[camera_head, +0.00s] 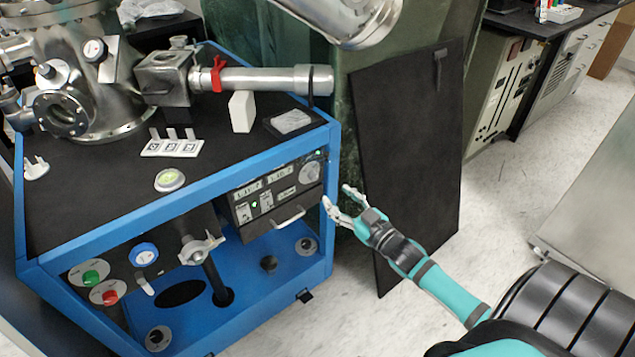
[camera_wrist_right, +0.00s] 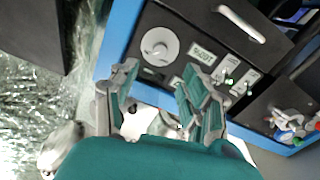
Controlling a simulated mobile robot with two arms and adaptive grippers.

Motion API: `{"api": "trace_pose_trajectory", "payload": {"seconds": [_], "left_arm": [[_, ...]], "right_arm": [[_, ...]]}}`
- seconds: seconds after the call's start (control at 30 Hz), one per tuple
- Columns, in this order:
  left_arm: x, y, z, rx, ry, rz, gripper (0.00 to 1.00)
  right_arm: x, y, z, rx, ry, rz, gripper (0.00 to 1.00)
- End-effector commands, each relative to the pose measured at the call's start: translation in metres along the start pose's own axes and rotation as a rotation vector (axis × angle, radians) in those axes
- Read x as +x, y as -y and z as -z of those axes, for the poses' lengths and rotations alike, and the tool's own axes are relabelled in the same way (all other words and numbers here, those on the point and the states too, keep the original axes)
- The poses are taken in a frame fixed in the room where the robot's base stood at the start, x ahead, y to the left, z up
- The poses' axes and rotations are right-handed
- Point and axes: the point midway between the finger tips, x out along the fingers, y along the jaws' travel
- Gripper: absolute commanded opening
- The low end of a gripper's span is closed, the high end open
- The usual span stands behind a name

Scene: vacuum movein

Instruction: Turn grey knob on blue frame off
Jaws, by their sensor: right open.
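The blue frame (camera_head: 180,200) stands at the left in the head view, with a black control panel set in its front. A round grey knob (camera_head: 310,172) sits at the panel's upper right corner. In the right wrist view the knob (camera_wrist_right: 160,46) lies just beyond the fingertips, near the blue edge. My right gripper (camera_head: 338,197) is open and empty, beside the frame's right corner post, a little below and to the right of the knob. It is apart from the knob. The open fingers also show in the right wrist view (camera_wrist_right: 157,75). My left gripper is out of view.
A white handle (camera_head: 288,217) sticks out of the panel below the knob. A green button (camera_head: 91,278) and a red button (camera_head: 110,297) are at the lower left. A black board (camera_head: 405,150) leans behind my right gripper. The floor to the right is partly clear.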

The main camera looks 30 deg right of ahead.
Motion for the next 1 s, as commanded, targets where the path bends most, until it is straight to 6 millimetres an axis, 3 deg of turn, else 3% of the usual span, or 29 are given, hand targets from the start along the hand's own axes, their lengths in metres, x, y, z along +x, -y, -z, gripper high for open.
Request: {"api": "trace_pose_trajectory", "payload": {"seconds": [0.2, 0.4, 0.6, 0.87, 1.0], "left_arm": [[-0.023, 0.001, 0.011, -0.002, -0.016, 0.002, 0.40], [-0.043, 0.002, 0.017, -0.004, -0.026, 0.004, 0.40], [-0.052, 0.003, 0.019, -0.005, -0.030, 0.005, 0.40], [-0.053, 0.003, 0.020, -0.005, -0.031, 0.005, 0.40], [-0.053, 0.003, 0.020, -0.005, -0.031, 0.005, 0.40]], "right_arm": [[0.049, 0.000, -0.001, -0.001, -0.003, -0.001, 0.47], [0.079, 0.000, -0.001, -0.002, -0.001, 0.000, 0.47], [0.092, 0.000, -0.001, -0.002, 0.000, 0.000, 0.47], [0.093, 0.000, -0.001, -0.001, 0.001, 0.000, 0.47], [0.092, 0.000, -0.001, -0.001, 0.001, 0.000, 0.32]]}}
